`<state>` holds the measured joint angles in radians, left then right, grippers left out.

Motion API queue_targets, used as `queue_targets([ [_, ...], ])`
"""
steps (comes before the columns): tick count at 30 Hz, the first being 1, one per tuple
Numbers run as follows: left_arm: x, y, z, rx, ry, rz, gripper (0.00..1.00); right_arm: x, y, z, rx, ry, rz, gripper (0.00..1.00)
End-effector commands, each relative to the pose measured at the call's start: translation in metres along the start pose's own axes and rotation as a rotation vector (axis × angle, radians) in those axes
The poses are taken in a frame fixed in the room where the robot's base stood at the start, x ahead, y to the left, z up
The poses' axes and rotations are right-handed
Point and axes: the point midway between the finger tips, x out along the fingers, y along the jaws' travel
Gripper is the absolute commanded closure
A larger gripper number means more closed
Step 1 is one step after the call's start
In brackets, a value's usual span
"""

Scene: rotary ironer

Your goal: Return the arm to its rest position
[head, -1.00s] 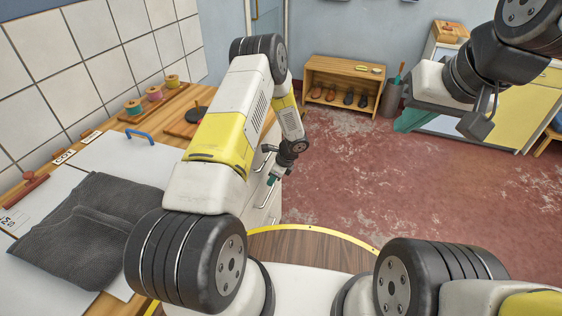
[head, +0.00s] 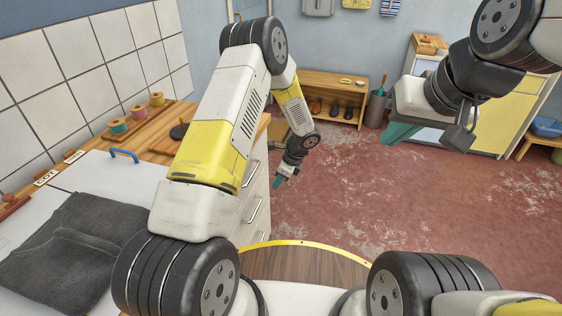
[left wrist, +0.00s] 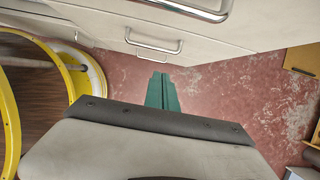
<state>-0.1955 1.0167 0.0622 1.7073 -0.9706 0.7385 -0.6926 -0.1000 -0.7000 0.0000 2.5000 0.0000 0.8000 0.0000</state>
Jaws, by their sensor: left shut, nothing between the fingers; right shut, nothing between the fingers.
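My left arm reaches out from the left in the head view and bends down beside the counter. My left gripper (head: 281,182) hangs low beside the white drawer front (head: 258,195), over the red floor, apart from both. In the left wrist view its green fingers (left wrist: 162,92) lie together with nothing between them. My right gripper (head: 400,134) is at the upper right of the head view, its green fingers together and empty, in front of the cream and yellow cabinet. No task object is in either gripper.
A dark grey folded cloth (head: 65,250) lies on the white board at left. Thread spools (head: 137,113) stand behind it. A wooden shoe shelf (head: 330,95) and grey bin (head: 376,108) stand by the back wall. The red floor (head: 420,220) between is clear.

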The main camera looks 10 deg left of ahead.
Motion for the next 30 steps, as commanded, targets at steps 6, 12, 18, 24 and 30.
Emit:
queue_targets([
  [6, -0.013, 0.000, 0.007, -0.031, 0.005, -0.004, 1.00, 0.000, 0.000, 0.000, 0.000, 0.000, 0.000, 1.00],
  [12, -0.085, 0.006, 0.051, -0.257, 0.048, -0.034, 1.00, 0.000, 0.000, 0.000, 0.000, 0.000, 0.000, 1.00],
  [18, -0.175, 0.039, 0.102, -0.575, 0.134, -0.062, 1.00, 0.000, 0.000, 0.000, 0.000, 0.000, 0.000, 1.00],
  [24, -0.250, 0.090, 0.137, -0.881, 0.249, -0.080, 1.00, 0.000, 0.000, 0.000, 0.000, 0.000, 0.000, 1.00],
  [30, -0.309, 0.151, 0.156, -1.172, 0.395, -0.088, 1.00, 0.000, 0.000, 0.000, 0.000, 0.000, 0.000, 1.00],
])
